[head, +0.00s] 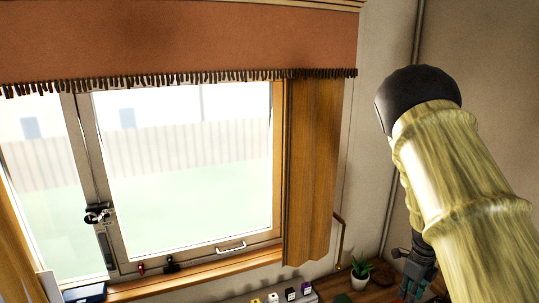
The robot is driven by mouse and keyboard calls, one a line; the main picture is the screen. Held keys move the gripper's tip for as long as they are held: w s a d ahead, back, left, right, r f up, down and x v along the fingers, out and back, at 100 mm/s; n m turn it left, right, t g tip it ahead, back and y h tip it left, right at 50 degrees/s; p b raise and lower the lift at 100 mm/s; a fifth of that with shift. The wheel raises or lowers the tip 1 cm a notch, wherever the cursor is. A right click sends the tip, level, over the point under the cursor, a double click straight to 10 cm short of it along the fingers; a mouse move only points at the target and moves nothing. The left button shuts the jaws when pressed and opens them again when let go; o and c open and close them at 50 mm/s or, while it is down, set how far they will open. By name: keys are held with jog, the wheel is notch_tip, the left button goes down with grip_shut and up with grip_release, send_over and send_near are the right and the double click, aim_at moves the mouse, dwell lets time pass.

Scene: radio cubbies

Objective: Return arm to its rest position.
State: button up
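My arm (460,180) fills the right side of the head view, a tan sleeve-like covering with a dark rounded joint at its upper end. My gripper (416,284) is the dark shape low at the right, partly behind the arm and near the bottom edge. It hangs over or beside the wooden surface; how far above it I cannot tell. Its fingers are too small and dark to show whether they are open or shut, and I see no object in them.
A small potted plant (360,271) stands left of my gripper on a wooden surface (343,295). Several small coloured blocks (290,294) sit at the bottom middle. A window (180,170) with an orange valance (180,40) and curtain (312,170) takes up the left. The wall (375,100) is bare.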

jog(key=s+a+f+n+g+h, duration=0.1)
jog(key=s+a+f+n, duration=0.2)
jog(key=s+f+n, duration=0.65)
jog(key=s+a+f+n+h, duration=0.25)
jog(key=s+f+n, duration=0.35)
jog(key=s+f, duration=0.6)
jog(key=s+a+f+n+t+y, duration=0.15)
jog(key=s+a+n+y, duration=0.25)
jog(key=s+a+n, duration=1.2)
notch_tip(320, 180, down, 15)
jog(key=s+d+m+b, duration=0.1)
jog(key=s+m+b, duration=0.1)
jog(key=b, duration=1.2)
jog(key=shift+s+f+b, duration=0.15)
jog(key=shift+b, duration=0.15)
jog(key=shift+m+g+h, duration=0.25)
